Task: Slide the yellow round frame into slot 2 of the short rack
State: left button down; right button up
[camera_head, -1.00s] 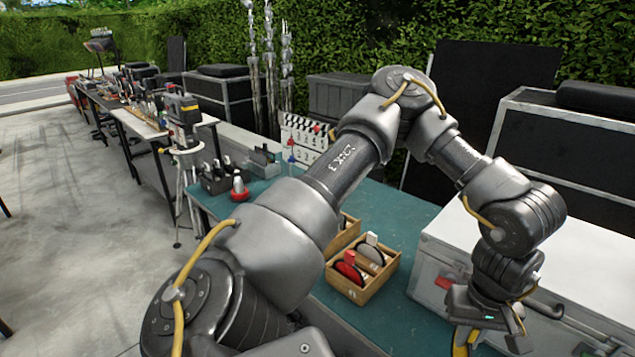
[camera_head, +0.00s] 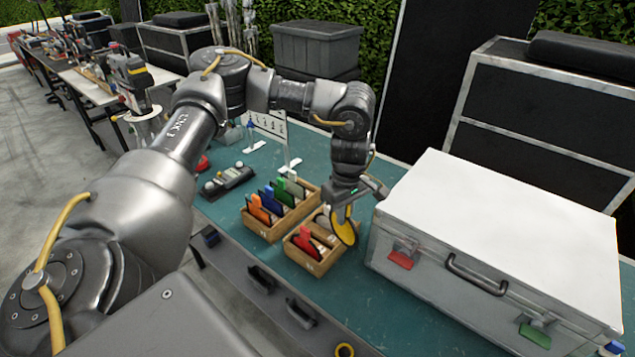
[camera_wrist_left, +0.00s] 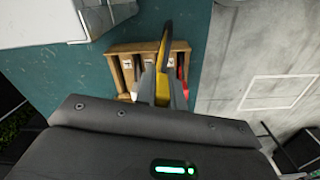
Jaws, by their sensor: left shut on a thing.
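My left gripper (camera_head: 345,195) points down and is shut on the yellow round frame (camera_head: 346,230), which hangs upright at the back right side of the short rack (camera_head: 312,268). In the left wrist view the frame (camera_wrist_left: 166,42) is seen edge-on between my fingers (camera_wrist_left: 160,88), across the short rack (camera_wrist_left: 123,48). It appears above the rack; its lower edge's height against the slots is unclear. A red frame (camera_head: 306,240) stands in the rack, and a pale one is partly hidden behind the yellow frame. My right gripper is out of view.
A longer wooden rack (camera_head: 262,234) with orange, blue and green pieces stands left of the short rack. A large silver case (camera_head: 480,230) stands close on the right. A black tray (camera_head: 228,182) lies further back on the teal table (camera_head: 375,315).

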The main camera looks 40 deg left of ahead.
pick_arm(q)
jog(key=a+n+p, duration=0.2)
jog(key=a+n, duration=0.1)
jog(key=a, duration=0.5)
jog(key=f+b, duration=0.4)
jog(key=b, duration=0.1)
jog(key=shift+w+a+f, duration=0.15)
jog(key=shift+a+f, duration=0.05)
jog(key=shift+a, duration=0.2)
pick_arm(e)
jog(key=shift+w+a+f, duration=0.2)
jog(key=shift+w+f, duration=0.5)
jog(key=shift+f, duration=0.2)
pick_arm(q)
jog(key=shift+d+p, duration=0.1)
jog(key=shift+p, duration=0.3)
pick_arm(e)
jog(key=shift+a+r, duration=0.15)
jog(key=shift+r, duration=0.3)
pick_arm(q)
jog(key=shift+f, duration=0.2)
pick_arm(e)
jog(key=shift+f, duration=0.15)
pick_arm(q)
jog(key=shift+f+b, duration=0.35)
jog(key=shift+f, duration=0.05)
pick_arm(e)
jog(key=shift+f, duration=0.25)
